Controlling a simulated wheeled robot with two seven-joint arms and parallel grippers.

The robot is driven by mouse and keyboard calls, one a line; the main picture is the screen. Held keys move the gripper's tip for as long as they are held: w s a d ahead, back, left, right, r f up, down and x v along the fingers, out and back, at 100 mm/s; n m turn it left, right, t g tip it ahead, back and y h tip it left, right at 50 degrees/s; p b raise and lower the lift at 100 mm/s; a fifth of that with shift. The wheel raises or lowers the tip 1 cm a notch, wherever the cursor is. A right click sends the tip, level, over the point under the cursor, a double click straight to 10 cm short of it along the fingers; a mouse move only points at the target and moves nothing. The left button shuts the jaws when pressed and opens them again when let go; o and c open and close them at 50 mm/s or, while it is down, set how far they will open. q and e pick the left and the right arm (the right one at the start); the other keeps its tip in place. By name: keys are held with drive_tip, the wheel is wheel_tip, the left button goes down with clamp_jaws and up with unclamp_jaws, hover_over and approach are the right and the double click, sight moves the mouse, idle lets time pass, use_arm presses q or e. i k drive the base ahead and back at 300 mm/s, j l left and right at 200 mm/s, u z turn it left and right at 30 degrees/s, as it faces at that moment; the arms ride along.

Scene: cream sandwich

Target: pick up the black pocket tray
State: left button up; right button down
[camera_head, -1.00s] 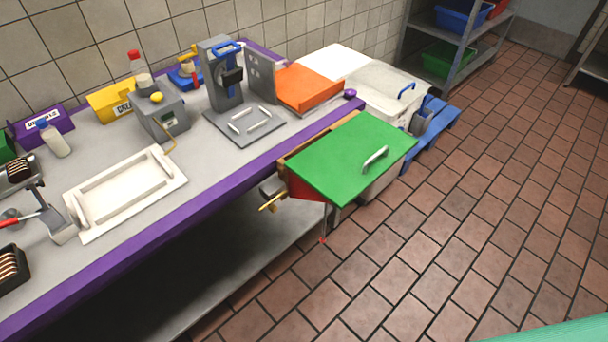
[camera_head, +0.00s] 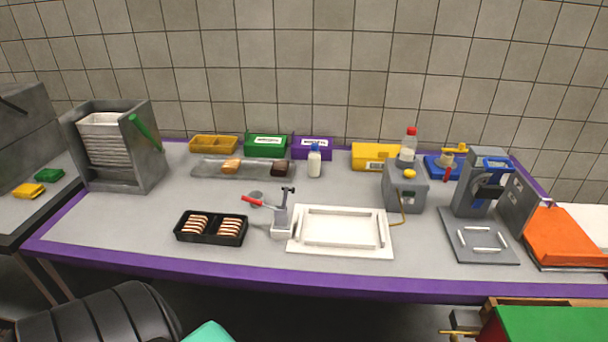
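The black pocket tray (camera_head: 210,240) lies flat on the grey tabletop, left of the middle and near the purple front edge. Its two pockets each hold several brown-and-cream slices standing side by side. A small grey holder with a post (camera_head: 281,228) stands just right of the tray. A red-handled tool (camera_head: 254,201) lies behind the tray's right end. Neither of my grippers shows in the head view, so nothing is seen touching the tray.
A white framed board (camera_head: 341,248) lies right of the holder. A grey rack of white trays (camera_head: 150,163) stands at the left. A grey strip (camera_head: 212,172) with two small items and coloured boxes lines the back. Bare table (camera_head: 110,222) lies left of the tray.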

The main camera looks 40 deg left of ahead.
sight(209, 237)
drive_tip(key=u, duration=2.05)
